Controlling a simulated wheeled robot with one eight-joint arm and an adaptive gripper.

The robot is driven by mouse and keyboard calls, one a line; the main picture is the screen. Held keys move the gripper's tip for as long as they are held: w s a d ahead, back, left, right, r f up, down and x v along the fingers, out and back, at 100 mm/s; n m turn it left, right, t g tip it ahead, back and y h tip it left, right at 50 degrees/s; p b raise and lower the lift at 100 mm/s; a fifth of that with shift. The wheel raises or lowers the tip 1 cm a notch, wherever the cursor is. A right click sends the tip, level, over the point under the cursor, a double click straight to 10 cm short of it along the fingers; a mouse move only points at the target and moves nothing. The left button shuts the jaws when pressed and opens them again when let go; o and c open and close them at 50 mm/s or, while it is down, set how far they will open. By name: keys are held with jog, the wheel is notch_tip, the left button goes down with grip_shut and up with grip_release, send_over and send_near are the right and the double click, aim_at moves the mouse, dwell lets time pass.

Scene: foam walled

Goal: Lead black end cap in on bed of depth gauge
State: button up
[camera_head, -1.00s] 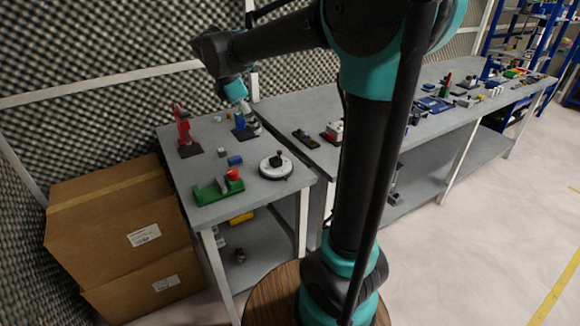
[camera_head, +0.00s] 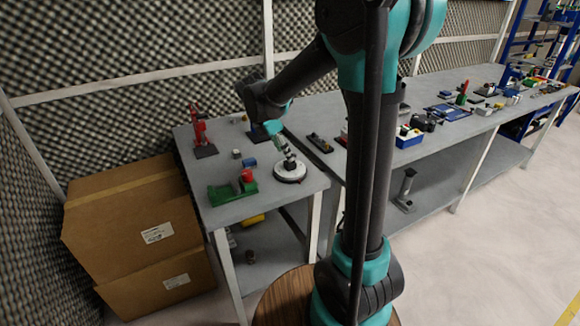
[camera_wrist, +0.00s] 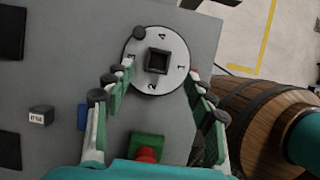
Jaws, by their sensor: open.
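A black square hollow piece, which looks like the end cap (camera_wrist: 158,60), sits near the middle of a white round disc (camera_wrist: 172,84) marked with numbers. In the head view the disc (camera_head: 290,178) lies near the right end of the near table, and my gripper hides the black piece. My gripper (camera_head: 288,160) is over the disc, pointing down. In the wrist view my gripper (camera_wrist: 160,74) is open, with its fingers on either side of the black piece and apart from it. I cannot tell which fixture is the depth gauge.
A green fixture with a red top (camera_head: 232,191), a blue block (camera_head: 249,162), a small dark labelled block (camera_wrist: 40,115) and a red stand (camera_head: 201,138) are on the near table (camera_head: 285,208). A long bench stands to the right. Cardboard boxes (camera_head: 140,230) stand at left.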

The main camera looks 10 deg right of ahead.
aim_at(290, 165)
jog(key=x, duration=0.5)
jog(key=shift+w, duration=0.2)
jog(key=c, duration=1.1)
jog(key=shift+c, duration=0.2)
